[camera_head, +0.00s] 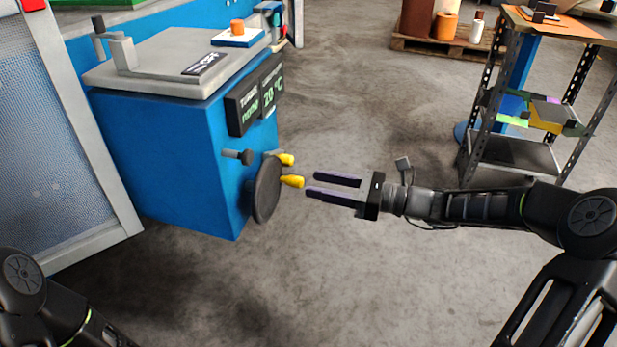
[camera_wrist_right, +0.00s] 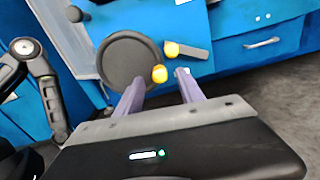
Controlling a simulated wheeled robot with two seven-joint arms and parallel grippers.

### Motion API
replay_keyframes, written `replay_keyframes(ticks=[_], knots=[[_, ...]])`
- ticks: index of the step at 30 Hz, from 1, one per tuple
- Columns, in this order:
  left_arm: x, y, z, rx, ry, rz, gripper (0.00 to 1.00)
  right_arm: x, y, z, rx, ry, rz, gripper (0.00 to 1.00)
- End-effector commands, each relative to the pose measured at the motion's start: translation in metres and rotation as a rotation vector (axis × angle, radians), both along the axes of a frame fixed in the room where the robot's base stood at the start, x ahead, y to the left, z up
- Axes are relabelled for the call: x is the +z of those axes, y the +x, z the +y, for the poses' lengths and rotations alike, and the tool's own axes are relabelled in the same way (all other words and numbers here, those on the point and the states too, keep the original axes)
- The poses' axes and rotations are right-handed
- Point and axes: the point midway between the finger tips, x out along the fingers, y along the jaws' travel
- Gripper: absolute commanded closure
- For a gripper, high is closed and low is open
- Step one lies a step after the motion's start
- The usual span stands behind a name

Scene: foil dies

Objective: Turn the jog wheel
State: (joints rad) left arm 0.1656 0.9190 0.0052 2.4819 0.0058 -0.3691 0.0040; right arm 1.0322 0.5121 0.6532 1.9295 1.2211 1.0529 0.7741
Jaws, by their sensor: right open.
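The jog wheel is a dark disc (camera_head: 264,190) on the side of the blue machine (camera_head: 165,160). Yellow knobs stick out from that side; the nearer knob (camera_head: 292,181) is beside the wheel's face and the other (camera_head: 286,159) is just above it. In the right wrist view the wheel (camera_wrist_right: 122,62) faces me, with one yellow knob (camera_wrist_right: 159,73) at its rim. My right gripper (camera_head: 312,184) is open and empty, its purple fingers pointing at the nearer knob with a small gap. In the head view only a part of my left arm shows at lower left, without its gripper.
A grey lever (camera_head: 232,154) sticks out beside the wheel. Dark display panels (camera_head: 257,97) are above it. A mesh guard (camera_head: 60,130) stands at left. A metal shelf rack (camera_head: 530,100) stands at right, and a pallet (camera_head: 440,45) at the back. The floor around the gripper is clear.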

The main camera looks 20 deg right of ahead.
Motion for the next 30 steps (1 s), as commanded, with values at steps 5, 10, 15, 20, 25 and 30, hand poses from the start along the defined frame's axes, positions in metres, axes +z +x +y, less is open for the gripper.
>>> replay_keyframes(ticks=[5, 10, 15, 20, 25, 30], knots=[[0.012, -0.002, 0.000, -0.003, -0.002, 0.004, 0.55, 0.002, -0.014, -0.023, -0.002, 0.000, 0.002, 0.55], [0.013, -0.002, 0.000, -0.004, -0.002, 0.006, 0.55, 0.000, -0.020, -0.031, -0.001, 0.001, 0.002, 0.55], [0.013, -0.003, 0.000, -0.004, -0.002, 0.006, 0.55, 0.000, -0.020, -0.031, -0.001, 0.000, 0.001, 0.55], [0.014, -0.002, 0.000, -0.004, -0.002, 0.006, 0.55, -0.001, -0.020, -0.028, 0.006, 0.010, 0.006, 0.65], [0.019, -0.003, -0.001, -0.005, -0.003, 0.007, 0.55, -0.033, -0.020, -0.026, 0.004, 0.085, 0.070, 0.79], [0.025, -0.004, -0.003, -0.009, -0.005, 0.009, 0.55, -0.086, -0.030, -0.028, -0.002, 0.207, 0.102, 0.92]])
